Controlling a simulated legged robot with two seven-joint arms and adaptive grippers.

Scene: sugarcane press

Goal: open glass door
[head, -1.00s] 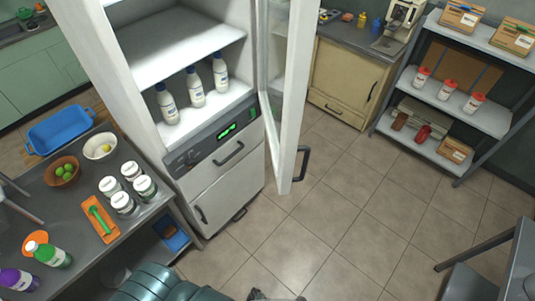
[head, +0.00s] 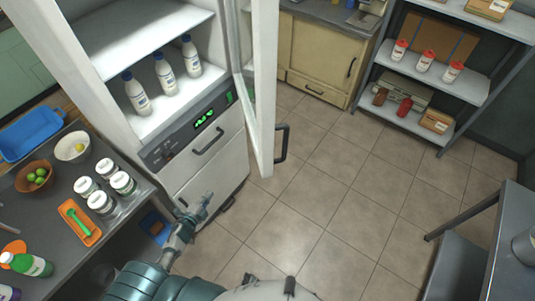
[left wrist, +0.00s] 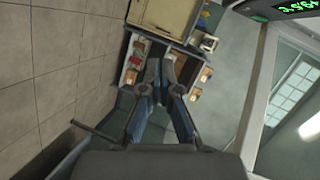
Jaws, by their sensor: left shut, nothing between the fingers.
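The glass door (head: 262,90) of the tall white fridge cabinet stands open, swung out to the right of the shelves. Its dark handle (head: 282,143) is on the door's outer face, near the lower end. My left gripper (head: 207,197) is shut and empty in front of the lower drawers, left of and below the door's bottom corner, apart from the handle. The left wrist view shows its fingers (left wrist: 164,66) together, with a white frame and glass pane (left wrist: 290,95) to their right. My right gripper is not in view.
White bottles (head: 164,73) stand on the fridge shelf. A counter (head: 50,210) with jars and bowls is at left. A metal rack (head: 480,85) is at back right, a grey table (head: 510,250) at lower right. The tiled floor (head: 340,200) between is clear.

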